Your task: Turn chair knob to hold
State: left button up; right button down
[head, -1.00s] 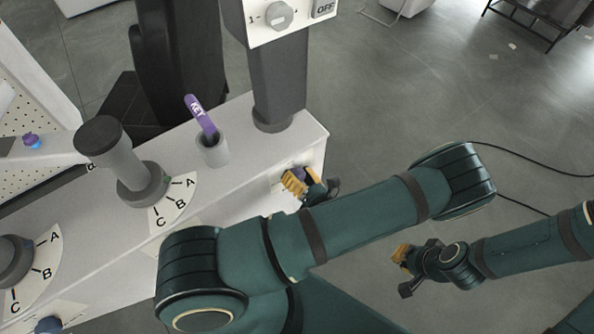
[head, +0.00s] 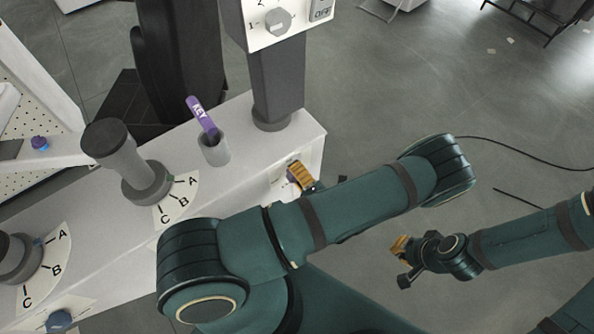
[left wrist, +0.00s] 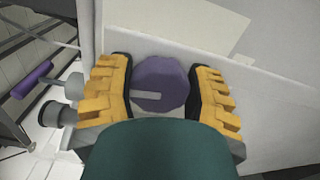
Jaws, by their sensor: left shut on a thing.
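A purple knob (left wrist: 160,84) with a grey pointer bar sits on a plate on the white bench's front face. In the left wrist view it lies between the two orange-padded fingers of my left gripper (left wrist: 162,92), which is shut on it. In the head view my left gripper (head: 301,178) is at the bench front, below the key holder, and mostly covers the knob. My right gripper (head: 402,264) hangs away from the bench over the floor, its fingers apart and empty.
The white bench (head: 250,140) carries two grey columns (head: 112,150) with A-B-C dials and a grey cup (head: 214,151) with a purple KEY tag (head: 202,117). A post holds a switch box (head: 277,22). A blue knob (head: 60,321) is lower left. Open floor lies right.

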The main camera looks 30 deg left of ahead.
pick_arm(q)
jog(key=shift+m, duration=0.6)
jog(key=o, duration=1.2)
jog(key=v, duration=1.2)
jog(key=shift+f, duration=0.1)
jog(key=shift+s, duration=0.15)
